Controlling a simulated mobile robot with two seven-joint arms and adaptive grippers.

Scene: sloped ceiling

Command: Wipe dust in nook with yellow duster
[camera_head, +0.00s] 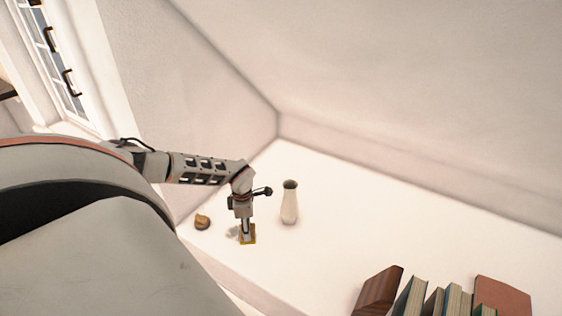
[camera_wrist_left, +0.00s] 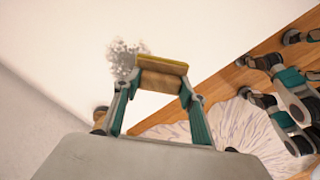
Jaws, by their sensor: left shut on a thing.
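The yellow duster (camera_head: 248,238) is a small flat block held in my left gripper (camera_head: 246,228), which points down at the white nook surface. In the left wrist view the fingers of my left gripper (camera_wrist_left: 158,92) are closed on the duster (camera_wrist_left: 163,65). A grey speckled dust patch (camera_wrist_left: 124,58) lies on the white surface beside the duster's left end. In the head view the dust (camera_head: 232,232) shows as a faint grey spot just left of the duster. I cannot tell whether the duster touches the surface.
A white vase (camera_head: 289,203) stands right of my left gripper. A small brown object (camera_head: 202,222) lies to its left. Books (camera_head: 440,297) stand at the front right. The sloped ceiling (camera_head: 400,80) closes down over the back. White surface is free between vase and books.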

